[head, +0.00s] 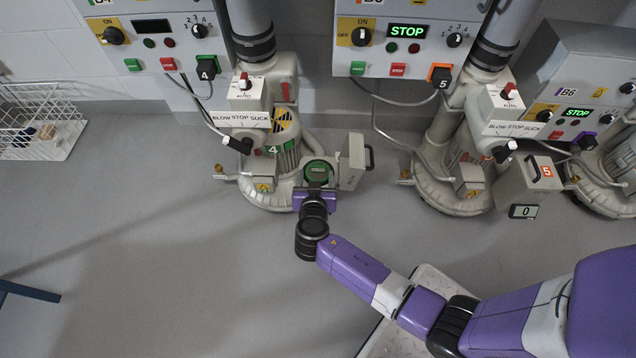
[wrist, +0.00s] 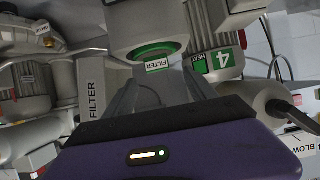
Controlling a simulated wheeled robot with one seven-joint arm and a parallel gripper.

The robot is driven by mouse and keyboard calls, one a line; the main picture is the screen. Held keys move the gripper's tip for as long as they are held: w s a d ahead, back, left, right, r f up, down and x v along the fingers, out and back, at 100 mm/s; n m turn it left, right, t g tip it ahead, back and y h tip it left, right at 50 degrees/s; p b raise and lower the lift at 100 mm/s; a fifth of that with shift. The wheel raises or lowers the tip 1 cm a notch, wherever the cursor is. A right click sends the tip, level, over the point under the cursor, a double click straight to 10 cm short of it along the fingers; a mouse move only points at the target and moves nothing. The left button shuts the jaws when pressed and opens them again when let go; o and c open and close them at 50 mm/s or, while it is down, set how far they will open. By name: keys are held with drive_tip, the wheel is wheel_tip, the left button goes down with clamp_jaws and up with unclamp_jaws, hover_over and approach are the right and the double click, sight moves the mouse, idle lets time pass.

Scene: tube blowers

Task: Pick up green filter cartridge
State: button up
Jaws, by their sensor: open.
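The green filter cartridge (head: 318,171) sits in the round opening at the front of blower 4 (head: 268,185). In the wrist view its green rim and white FILTER label (wrist: 158,66) face me. My gripper (head: 317,187) is just in front of it. In the wrist view my gripper (wrist: 163,72) is open, with its two fingers spread to either side of the label and nothing seen between them. I cannot tell whether the fingertips touch the cartridge. In the head view my gripper hides its lower part.
A grey door with a black handle (head: 352,162) stands open just right of the cartridge. Blower 5 (head: 450,190) stands further right, with its filter box (head: 527,190) shut. A white wire basket (head: 40,122) is at far left. The floor in front is clear.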

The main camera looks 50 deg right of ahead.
sight(318, 168)
drive_tip(key=b+x, duration=0.2)
drive_tip(key=x, duration=0.4)
drive_tip(key=shift+d+f, duration=0.3)
drive_tip(key=shift+d, duration=0.05)
drive_tip(key=shift+c, duration=0.3)
clamp_jaws()
